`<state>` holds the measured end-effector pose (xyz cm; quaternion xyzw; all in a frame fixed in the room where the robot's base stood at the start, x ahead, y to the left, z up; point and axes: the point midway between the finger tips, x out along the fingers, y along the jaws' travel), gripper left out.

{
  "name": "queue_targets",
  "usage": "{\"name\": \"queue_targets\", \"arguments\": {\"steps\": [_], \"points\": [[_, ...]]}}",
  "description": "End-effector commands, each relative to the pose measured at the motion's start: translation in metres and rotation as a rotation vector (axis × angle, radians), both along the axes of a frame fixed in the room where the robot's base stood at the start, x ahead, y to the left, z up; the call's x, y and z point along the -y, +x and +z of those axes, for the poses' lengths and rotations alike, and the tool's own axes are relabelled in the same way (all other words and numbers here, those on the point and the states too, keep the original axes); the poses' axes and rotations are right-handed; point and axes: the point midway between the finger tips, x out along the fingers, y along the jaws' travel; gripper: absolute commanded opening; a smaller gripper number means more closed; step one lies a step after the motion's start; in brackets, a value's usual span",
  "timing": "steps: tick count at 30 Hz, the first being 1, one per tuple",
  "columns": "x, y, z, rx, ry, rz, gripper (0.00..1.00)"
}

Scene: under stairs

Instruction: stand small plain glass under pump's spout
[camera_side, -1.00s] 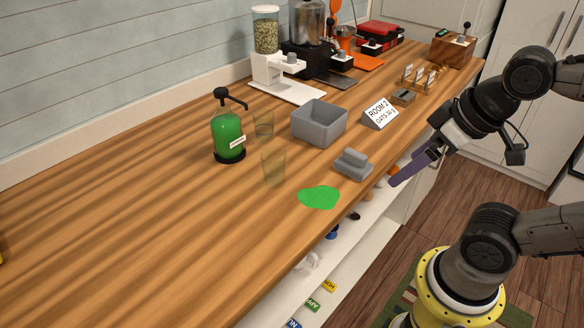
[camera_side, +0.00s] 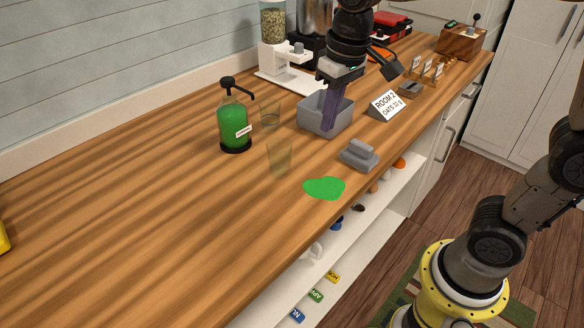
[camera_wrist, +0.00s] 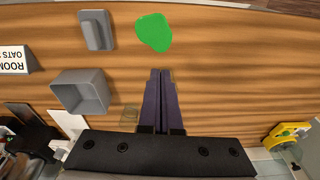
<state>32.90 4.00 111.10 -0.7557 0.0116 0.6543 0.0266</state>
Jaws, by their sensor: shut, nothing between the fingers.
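The pump bottle (camera_side: 231,126), filled with green liquid, stands upright on the counter, its spout pointing right in the side view. Two clear glasses stand near it: one (camera_side: 270,114) just right of the bottle, another (camera_side: 279,156) nearer the front edge. I cannot tell for sure which is the small plain one. My gripper (camera_side: 329,128) is shut and empty, pointing down, and overlaps the grey bin in the side view. In the wrist view the shut fingers (camera_wrist: 161,72) are over bare wood, with one glass (camera_wrist: 130,114) partly showing left of them. The bottle is hidden there.
A grey open bin (camera_side: 313,118) and a grey block (camera_side: 357,154) stand right of the glasses. A flat green puddle (camera_side: 324,188) lies near the front edge. A room sign (camera_side: 385,104) and a dispenser (camera_side: 273,50) stand further back.

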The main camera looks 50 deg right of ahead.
Motion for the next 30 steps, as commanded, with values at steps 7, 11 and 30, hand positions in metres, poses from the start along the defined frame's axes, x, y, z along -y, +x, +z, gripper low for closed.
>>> {"name": "queue_targets", "arguments": {"steps": [7, 11, 30], "points": [[-0.021, 0.031, -0.047, -0.126, -0.018, 0.043, 0.0], [-0.024, 0.031, -0.058, -0.148, -0.021, 0.052, 0.0], [-0.023, 0.04, -0.155, -0.142, -0.021, 0.051, 0.0]]}}
